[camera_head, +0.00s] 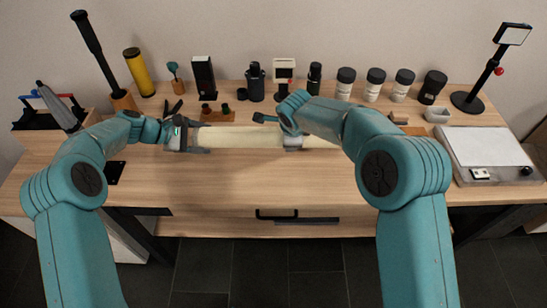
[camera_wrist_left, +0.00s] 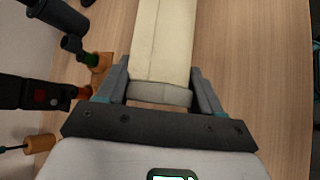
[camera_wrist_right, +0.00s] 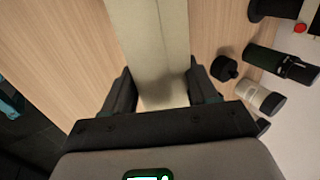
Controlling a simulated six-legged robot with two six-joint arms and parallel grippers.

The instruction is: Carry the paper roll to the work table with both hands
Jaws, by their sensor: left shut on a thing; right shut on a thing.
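The cream paper roll (camera_head: 240,138) lies sideways along the wooden work table (camera_head: 230,190), at or just above its top; I cannot tell whether it touches. My left gripper (camera_head: 188,136) is shut on the roll near its left end. In the left wrist view the roll (camera_wrist_left: 162,45) runs away between the fingers of this gripper (camera_wrist_left: 162,92). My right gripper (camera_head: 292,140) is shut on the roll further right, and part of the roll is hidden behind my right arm. The right wrist view shows the roll (camera_wrist_right: 160,50) between this gripper's fingers (camera_wrist_right: 162,92).
Several dark-lidded jars (camera_head: 375,84) and black bottles (camera_head: 255,82) line the back of the table. A yellow cylinder (camera_head: 138,72) stands at back left. A flat white-topped device (camera_head: 490,150) and a lamp-like stand (camera_head: 468,100) are at right. The table front is mostly clear.

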